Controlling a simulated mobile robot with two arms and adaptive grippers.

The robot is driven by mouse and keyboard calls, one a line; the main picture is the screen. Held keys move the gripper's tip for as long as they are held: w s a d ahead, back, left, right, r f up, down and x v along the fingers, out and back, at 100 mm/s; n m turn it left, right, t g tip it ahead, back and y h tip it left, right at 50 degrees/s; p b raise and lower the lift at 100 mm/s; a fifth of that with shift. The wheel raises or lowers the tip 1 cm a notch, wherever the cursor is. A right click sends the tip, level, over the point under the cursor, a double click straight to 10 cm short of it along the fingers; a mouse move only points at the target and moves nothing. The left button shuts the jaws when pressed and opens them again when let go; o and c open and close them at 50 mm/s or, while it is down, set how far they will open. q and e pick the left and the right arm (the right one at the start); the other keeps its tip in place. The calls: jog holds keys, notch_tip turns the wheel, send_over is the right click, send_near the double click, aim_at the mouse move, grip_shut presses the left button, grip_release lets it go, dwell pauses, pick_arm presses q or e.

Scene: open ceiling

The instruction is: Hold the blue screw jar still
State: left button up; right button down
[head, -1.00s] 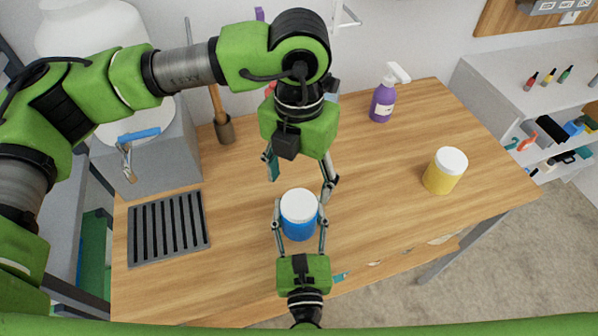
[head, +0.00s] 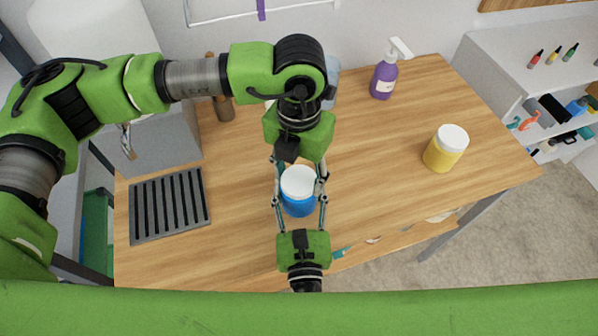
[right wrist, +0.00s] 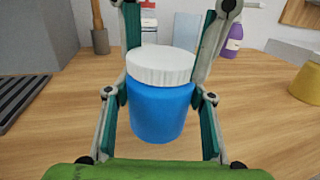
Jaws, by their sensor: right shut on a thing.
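The blue screw jar (head: 298,206) with its white lid (head: 298,182) stands upright on the wooden table. It also shows in the right wrist view (right wrist: 160,110). My right gripper (head: 300,207) comes from the front edge, its fingers shut on the two sides of the blue body. My left gripper (head: 299,172) points down from above, with its fingers apart on either side of the lid. In the right wrist view the left gripper's fingers (right wrist: 168,50) show behind and beside the lid. Whether they touch it is unclear.
A yellow jar (head: 441,154) with a white lid stands at the right of the table (head: 380,190). A purple spray bottle (head: 384,78) stands at the back. A dark slotted tray (head: 168,206) lies at the left. The table between the blue and yellow jars is clear.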

pick_arm(q)
jog(key=m, duration=1.4)
jog(key=shift+m, duration=0.3)
jog(key=o, duration=1.2)
jog(key=shift+o, duration=0.2)
jog(key=shift+r, duration=2.25)
jog(key=shift+c, duration=0.4)
